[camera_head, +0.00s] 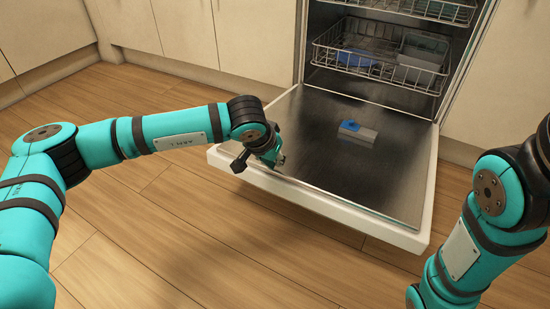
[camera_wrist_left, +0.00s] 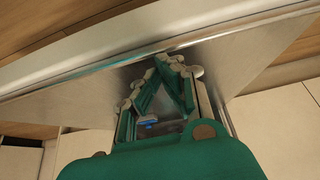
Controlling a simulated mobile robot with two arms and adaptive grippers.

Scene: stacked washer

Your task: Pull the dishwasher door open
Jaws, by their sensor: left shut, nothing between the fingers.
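The dishwasher door (camera_head: 310,145) is folded down, lying about level in front of the machine, with its dark inner face up and a white rim. My left gripper (camera_head: 278,160) is at the door's near left edge, by the rim; its fingers are shut with nothing between them. In the left wrist view the gripper's fingertips (camera_wrist_left: 172,62) come together close to the door's edge (camera_wrist_left: 110,60). Whether they touch the door is not clear. My right arm shows at the right, but its gripper is out of view.
A detergent box with a blue cap (camera_head: 357,132) sits on the door's inner face. Wire racks (camera_head: 375,62) stand inside the dishwasher. Pale cabinets (camera_head: 255,38) flank it. The wooden floor (camera_head: 165,235) in front is clear.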

